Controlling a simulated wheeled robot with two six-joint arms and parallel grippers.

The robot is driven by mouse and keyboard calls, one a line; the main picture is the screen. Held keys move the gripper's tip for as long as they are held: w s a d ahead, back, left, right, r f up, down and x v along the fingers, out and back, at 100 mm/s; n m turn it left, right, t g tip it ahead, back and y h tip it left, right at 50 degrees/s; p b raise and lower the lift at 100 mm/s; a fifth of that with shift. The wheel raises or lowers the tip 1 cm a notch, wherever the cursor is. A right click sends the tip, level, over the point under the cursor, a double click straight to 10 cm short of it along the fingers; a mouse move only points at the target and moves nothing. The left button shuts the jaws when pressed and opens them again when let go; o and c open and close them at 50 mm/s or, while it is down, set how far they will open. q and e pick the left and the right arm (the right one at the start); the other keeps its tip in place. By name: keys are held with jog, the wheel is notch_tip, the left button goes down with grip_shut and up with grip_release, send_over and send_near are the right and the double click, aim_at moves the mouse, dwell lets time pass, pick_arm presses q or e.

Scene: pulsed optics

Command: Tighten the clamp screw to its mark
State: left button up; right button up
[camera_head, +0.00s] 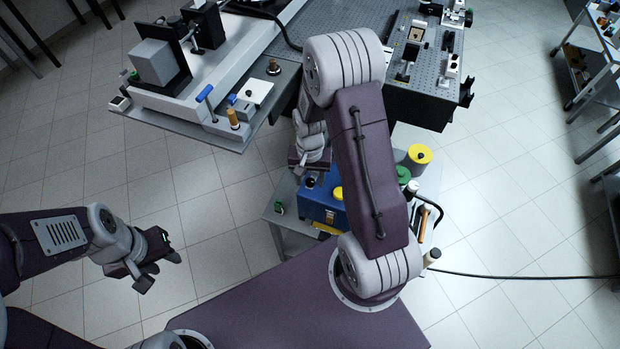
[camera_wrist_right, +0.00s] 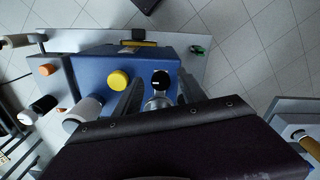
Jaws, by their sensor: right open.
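My right gripper (camera_wrist_right: 160,92) is open above a blue box (camera_wrist_right: 105,72), with its two fingers apart. A black round part (camera_wrist_right: 160,79) and a silvery piece below it show between the fingers; I cannot tell whether they touch. In the head view my right gripper (camera_head: 312,168) is beside the blue box (camera_head: 322,205), partly behind my own arm. My left gripper (camera_head: 150,268) hangs over the floor at the left, its fingers apart and empty. I cannot pick out the clamp screw or its mark for certain. A yellow knob (camera_wrist_right: 118,80) sits on the blue box.
The blue box stands on a grey cart shelf (camera_head: 290,240). A yellow-topped canister (camera_head: 419,154) and a green-capped one (camera_head: 403,174) stand to its right. Beyond, an optical table (camera_head: 400,103) carries several mounts.

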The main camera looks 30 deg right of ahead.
aim_at(310, 183)
notch_tip(310, 183, up, 9)
jog(key=shift+b, duration=0.3)
